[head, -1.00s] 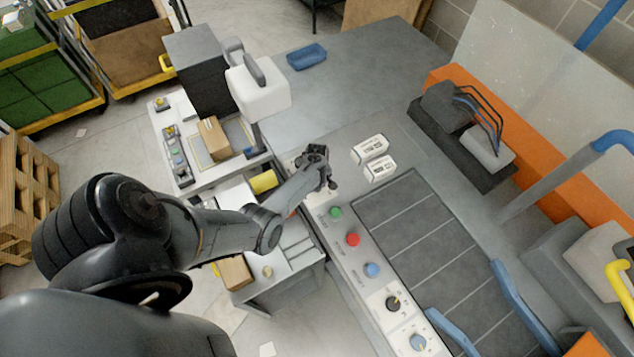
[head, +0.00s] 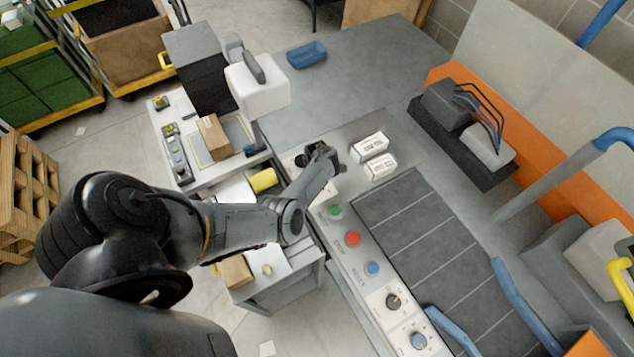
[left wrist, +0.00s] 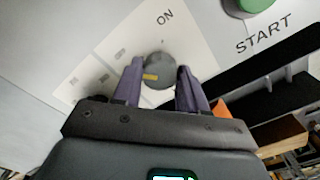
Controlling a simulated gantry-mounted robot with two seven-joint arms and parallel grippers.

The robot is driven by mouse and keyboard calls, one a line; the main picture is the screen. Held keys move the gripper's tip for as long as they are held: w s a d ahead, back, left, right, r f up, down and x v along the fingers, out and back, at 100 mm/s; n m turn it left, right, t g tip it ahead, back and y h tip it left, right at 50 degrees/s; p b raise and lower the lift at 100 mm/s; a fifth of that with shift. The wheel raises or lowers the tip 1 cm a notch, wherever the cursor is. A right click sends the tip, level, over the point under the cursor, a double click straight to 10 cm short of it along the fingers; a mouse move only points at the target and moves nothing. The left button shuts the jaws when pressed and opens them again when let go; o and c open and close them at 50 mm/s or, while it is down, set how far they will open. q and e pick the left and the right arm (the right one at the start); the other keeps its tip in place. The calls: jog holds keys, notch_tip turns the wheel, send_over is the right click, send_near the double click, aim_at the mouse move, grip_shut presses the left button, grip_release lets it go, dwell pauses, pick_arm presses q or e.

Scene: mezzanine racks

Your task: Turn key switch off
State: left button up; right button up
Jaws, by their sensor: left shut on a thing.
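The key switch knob (left wrist: 159,68) is round and dark grey with a small yellow mark. It sits on a white label plate (left wrist: 185,38) with the word ON above it. My left gripper (left wrist: 160,82) has its two purple-grey fingers on either side of the knob and is shut on it. The yellow mark lies at the knob's lower left in this view, not towards ON. In the head view my left gripper (head: 325,158) is at the far end of the control strip, and it hides the key switch. My right gripper is not in view.
A green START button (left wrist: 250,5) is close to the right of the switch. In the head view a red button (head: 353,238), a blue button (head: 372,269) and dials follow along the strip. Two white boxes (head: 371,145) lie just right of my gripper.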

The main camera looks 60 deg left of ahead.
pick_arm(q)
jog(key=shift+n, duration=0.4)
jog(key=o, duration=1.1)
jog(key=shift+c, duration=0.2)
notch_tip(320, 180, up, 11)
jog(key=p, duration=0.3)
jog(key=shift+f, duration=0.15)
